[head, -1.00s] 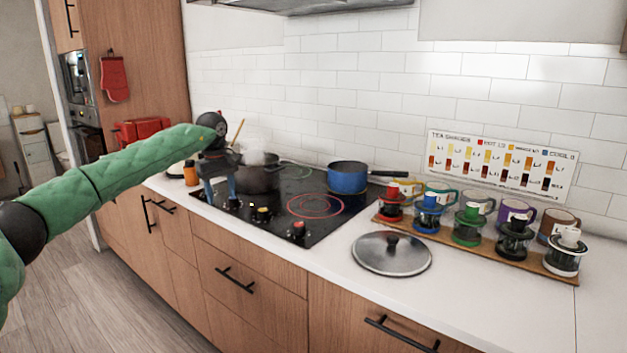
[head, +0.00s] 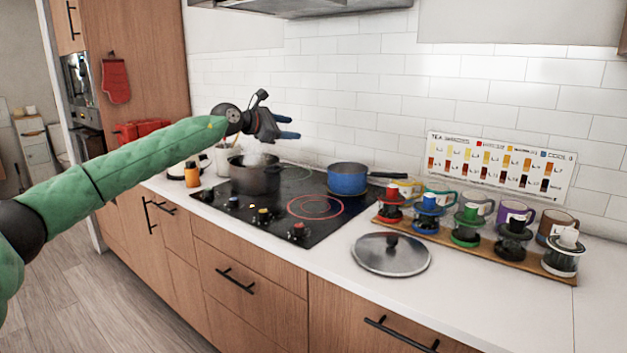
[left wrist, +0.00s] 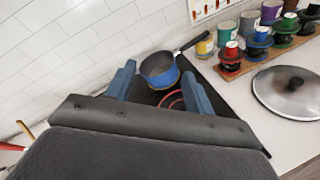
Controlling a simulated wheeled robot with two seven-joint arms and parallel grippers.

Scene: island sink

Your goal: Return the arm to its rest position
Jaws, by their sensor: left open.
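My left gripper (head: 287,127) is raised above the back left of the cooktop, its blue fingers pointing right. It is open and nothing is between its fingers. Its two blue fingers also show in the left wrist view (left wrist: 160,88), with the blue pan beyond them. The green left arm comes in from the left of the head view. The right gripper is in neither view.
A dark steaming pot (head: 256,178) and a blue pan (head: 348,179) stand on the black cooktop (head: 275,228). A silver lid (head: 391,255) lies on the counter. Several mugs and coloured makers stand on a wooden board (head: 480,248). The air around the gripper is clear.

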